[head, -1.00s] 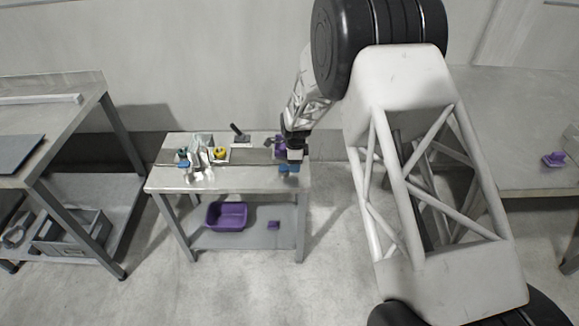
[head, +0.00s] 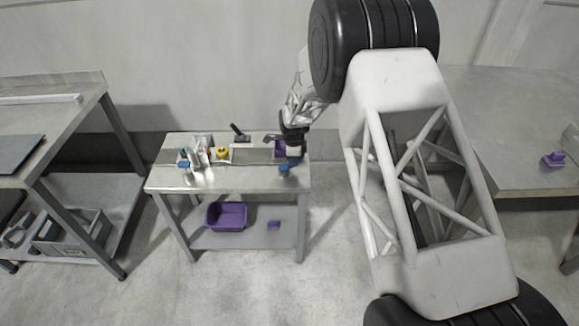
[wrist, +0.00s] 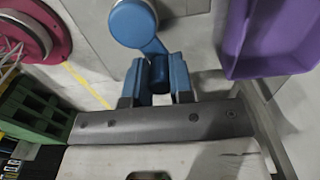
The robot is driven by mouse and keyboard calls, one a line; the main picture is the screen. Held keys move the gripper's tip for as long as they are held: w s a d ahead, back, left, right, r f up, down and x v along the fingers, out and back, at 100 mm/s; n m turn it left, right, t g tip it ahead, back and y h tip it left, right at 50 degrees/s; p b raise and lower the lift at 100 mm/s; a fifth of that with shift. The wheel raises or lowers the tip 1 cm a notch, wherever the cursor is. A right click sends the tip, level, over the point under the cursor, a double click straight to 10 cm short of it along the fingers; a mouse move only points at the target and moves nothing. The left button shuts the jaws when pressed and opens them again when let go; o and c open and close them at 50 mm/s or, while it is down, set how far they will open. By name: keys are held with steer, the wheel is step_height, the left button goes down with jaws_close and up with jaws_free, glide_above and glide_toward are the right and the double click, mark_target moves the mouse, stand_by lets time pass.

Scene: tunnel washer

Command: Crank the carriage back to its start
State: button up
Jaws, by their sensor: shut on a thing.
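In the wrist view my gripper's two blue fingers (wrist: 160,80) are shut on the dark blue crank handle (wrist: 160,73). A blue arm joins the handle to the round blue crank hub (wrist: 131,22) above it. In the head view my gripper (head: 285,168) is at the right end of the small metal table (head: 240,180); the crank there is too small to make out apart from the fingers. A whitish upright assembly (head: 201,148) with blue parts stands on the table's left half. I cannot tell which part of it is the carriage.
A purple bin (wrist: 275,35) is close to the right of my fingers in the wrist view. A yellow round piece (head: 222,153) and a black-handled tool (head: 238,133) are on the tabletop. A purple tub (head: 227,216) sits on the lower shelf.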

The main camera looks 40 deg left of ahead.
steer(key=shift+w+a, duration=0.15)
steer(key=shift+a, duration=0.2)
steer(key=shift+a, duration=1.3)
